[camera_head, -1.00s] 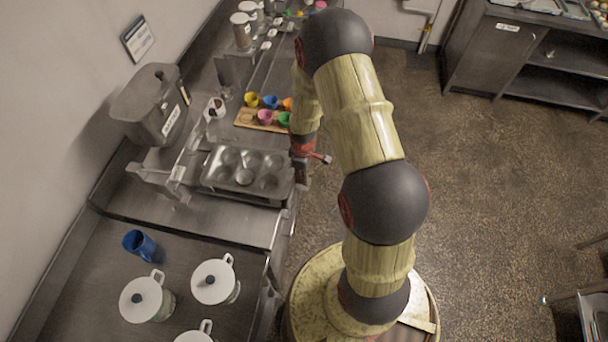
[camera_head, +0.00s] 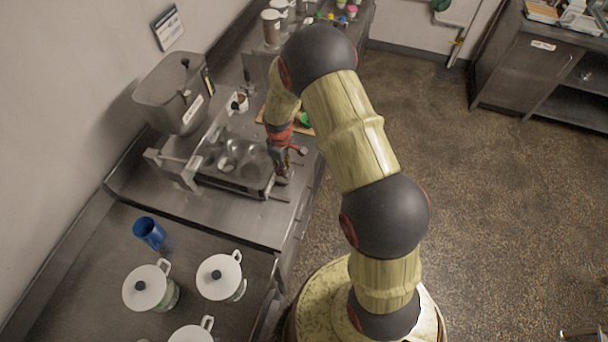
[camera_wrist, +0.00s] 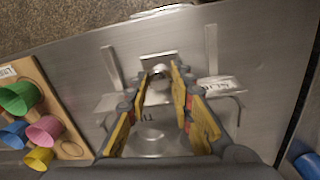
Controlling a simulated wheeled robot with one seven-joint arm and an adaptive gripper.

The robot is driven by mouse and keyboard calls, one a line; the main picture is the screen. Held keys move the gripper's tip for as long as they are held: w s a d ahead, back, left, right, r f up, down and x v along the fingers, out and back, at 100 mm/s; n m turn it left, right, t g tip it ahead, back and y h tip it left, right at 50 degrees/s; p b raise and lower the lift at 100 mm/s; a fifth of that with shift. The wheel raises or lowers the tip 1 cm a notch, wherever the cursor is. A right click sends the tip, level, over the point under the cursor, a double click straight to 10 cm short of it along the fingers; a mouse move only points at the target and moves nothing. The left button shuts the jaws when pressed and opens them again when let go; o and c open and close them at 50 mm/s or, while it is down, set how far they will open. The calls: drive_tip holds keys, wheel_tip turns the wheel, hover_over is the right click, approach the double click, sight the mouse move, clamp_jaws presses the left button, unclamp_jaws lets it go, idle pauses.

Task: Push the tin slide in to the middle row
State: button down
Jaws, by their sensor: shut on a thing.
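The grey metal muffin tin (camera_head: 262,158) lies on the tin slide, beside and partly below the grey hopper (camera_head: 172,92). Several round cups show in the tin; its right part is hidden by my arm. A thin rail of the slide (camera_head: 262,193) shows at the tin's front edge. My gripper (camera_head: 282,174) is at the tin's right end. In the wrist view, my gripper (camera_wrist: 160,78) has its yellow fingers on both sides of a small grey knob (camera_wrist: 160,71) and is shut on it. Which row is under the hopper cannot be told.
A wooden board (camera_wrist: 48,82) with coloured cups stands beside the slide. A blue cup (camera_head: 149,232) and white-lidded pots (camera_head: 219,277) stand on the front counter. The steel counter in front of the slide (camera_head: 215,212) is clear.

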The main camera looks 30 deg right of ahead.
sight(260, 163)
drive_tip(key=w+a+b, duration=0.2)
drive_tip(key=w+a, duration=0.5)
idle(0.3)
drive_tip(key=c, duration=1.5)
unclamp_jaws()
drive_tip(key=shift+c, duration=0.2)
wheel_tip(260, 163, up, 12)
drive_tip(key=shift+s+a, duration=0.15)
drive_tip(key=shift+a, duration=0.1)
